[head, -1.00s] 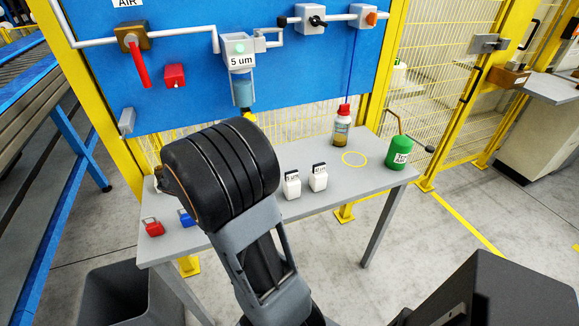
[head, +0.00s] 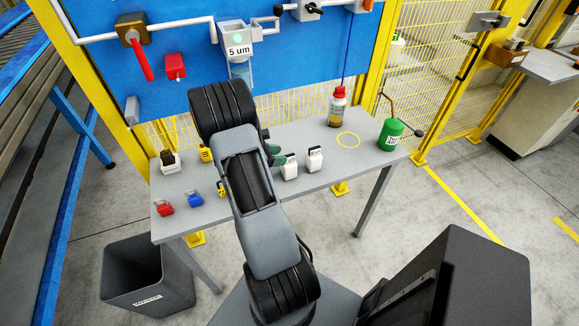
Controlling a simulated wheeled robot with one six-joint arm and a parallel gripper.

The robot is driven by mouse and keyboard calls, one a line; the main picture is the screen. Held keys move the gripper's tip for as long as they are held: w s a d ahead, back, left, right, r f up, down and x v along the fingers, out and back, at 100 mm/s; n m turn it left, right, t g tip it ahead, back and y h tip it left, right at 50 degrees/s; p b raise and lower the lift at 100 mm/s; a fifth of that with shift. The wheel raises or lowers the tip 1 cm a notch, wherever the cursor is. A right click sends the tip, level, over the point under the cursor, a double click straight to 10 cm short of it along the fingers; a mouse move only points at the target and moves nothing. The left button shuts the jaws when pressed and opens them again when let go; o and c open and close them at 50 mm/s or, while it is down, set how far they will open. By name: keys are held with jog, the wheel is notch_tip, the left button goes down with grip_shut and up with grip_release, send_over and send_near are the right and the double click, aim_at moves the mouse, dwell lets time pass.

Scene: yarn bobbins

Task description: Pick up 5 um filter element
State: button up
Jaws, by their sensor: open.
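Two small white blocks with dark tops stand upright side by side on the grey table (head: 232,215): a left one (head: 289,168) and a right one (head: 314,159). They look like filter elements; their labels are too small now to read, though the left one seemed to read 5 um earlier. The filter housing marked "5 um" (head: 238,50) hangs on the blue panel. My gripper (head: 271,152) is mostly hidden behind my wrist; a dark and green part shows just left of the left white block. It is open, and I see nothing held.
A red padlock (head: 165,209), a blue padlock (head: 195,199) and a small white box (head: 170,162) are at the left. A red-capped bottle (head: 337,107) and green can (head: 391,134) stand at the right. A waste bin (head: 150,275) stands below.

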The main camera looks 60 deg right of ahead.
aim_at(292, 154)
jog(key=shift+p+x, duration=0.7)
jog(key=shift+x, duration=2.05)
jog(key=shift+s, duration=0.1)
grip_shut()
